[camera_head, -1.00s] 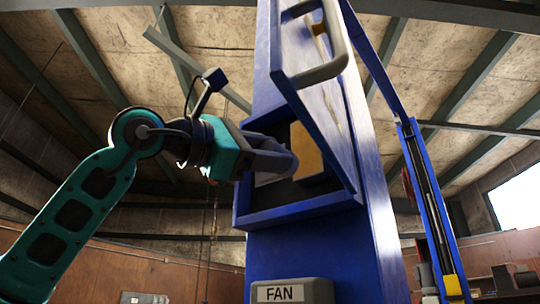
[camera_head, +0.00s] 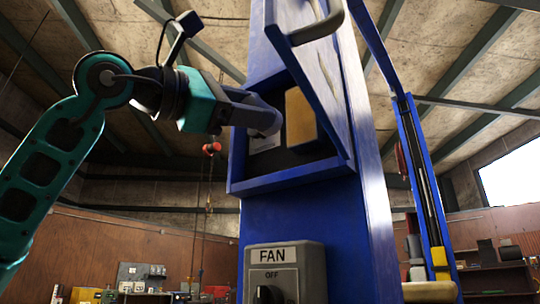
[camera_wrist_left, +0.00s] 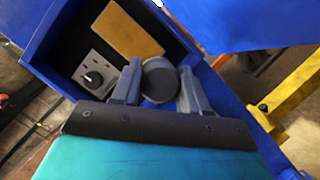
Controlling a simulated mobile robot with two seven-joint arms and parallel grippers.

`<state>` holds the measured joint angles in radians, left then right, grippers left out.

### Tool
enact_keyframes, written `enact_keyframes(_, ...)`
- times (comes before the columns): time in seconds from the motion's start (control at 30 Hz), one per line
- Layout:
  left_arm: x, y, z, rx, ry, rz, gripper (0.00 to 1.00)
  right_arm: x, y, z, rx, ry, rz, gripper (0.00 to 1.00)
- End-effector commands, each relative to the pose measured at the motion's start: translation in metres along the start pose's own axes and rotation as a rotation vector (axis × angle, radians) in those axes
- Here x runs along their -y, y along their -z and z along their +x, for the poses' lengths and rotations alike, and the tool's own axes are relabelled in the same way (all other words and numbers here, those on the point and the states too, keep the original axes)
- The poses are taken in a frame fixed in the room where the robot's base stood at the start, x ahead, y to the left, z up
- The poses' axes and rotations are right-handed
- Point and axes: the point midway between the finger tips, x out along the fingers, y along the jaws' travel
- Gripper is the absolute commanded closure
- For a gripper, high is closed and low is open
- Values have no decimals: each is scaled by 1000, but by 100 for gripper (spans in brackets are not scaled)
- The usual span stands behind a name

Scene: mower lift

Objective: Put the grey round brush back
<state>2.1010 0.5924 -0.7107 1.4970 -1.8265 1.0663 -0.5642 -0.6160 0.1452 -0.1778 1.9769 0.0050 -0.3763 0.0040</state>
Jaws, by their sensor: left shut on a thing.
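The grey round brush (camera_wrist_left: 160,80) shows in the left wrist view as a dark grey disc between the two fingers. My left gripper (camera_head: 270,122) is shut on it. In the head view the fingers cover the brush. The gripper reaches from the left into the mouth of an open blue box (camera_head: 285,178) on a blue column. Whether the brush touches the inside of the box cannot be told. My right gripper is not in view.
A yellow block (camera_head: 300,118) is in the box, right of my fingers. A grey plate with a dark knob (camera_wrist_left: 93,78) is also inside. The raised blue door (camera_head: 318,75) hangs close on the right. A FAN switch box (camera_head: 285,270) is below.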

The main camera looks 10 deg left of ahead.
Motion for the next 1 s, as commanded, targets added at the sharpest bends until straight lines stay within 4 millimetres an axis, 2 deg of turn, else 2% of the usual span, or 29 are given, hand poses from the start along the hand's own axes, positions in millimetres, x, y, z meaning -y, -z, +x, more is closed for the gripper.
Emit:
enact_keyframes(0.3, 0, 1, 1, -2, 3, -1, 80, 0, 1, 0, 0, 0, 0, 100)
enact_keyframes(0.47, 7, 19, 4, -26, 35, -16, 80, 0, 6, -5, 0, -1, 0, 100)
enact_keyframes(0.57, 18, 41, 7, -62, 83, -36, 80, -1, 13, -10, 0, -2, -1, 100)
enact_keyframes(0.77, 58, 99, 4, -201, 246, -106, 80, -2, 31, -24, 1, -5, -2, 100)
enact_keyframes(1.0, 120, 162, -22, -465, 521, -242, 80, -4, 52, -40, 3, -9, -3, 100)
